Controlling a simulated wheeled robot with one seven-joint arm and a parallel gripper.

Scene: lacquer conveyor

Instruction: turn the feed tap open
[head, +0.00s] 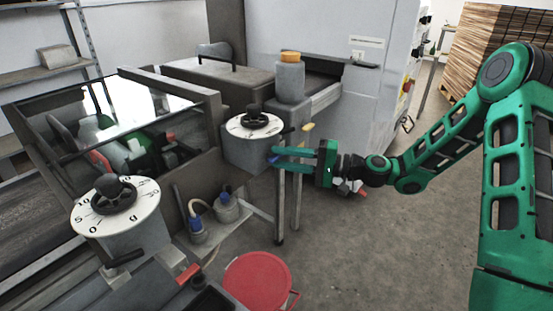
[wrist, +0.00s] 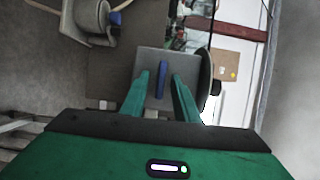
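A short blue lever (head: 273,158), the likely feed tap handle, sits on the side of the grey box (head: 243,153) under the far white dial. In the wrist view the blue lever (wrist: 162,80) stands lengthwise against the grey box face (wrist: 152,62), between my two green fingers. My gripper (head: 275,157) reaches in from the right with its fingers spread, one on each side of the lever. In the wrist view my gripper (wrist: 161,76) shows a gap between the lever and each finger. The lever's base is hard to make out.
The far dial (head: 254,126) with a black knob sits above the lever. A nearer dial (head: 116,205) stands at left. Grey canisters with blue parts (head: 228,208) sit on a low shelf. A red round container (head: 258,278) stands below. The floor (head: 380,250) at right is clear.

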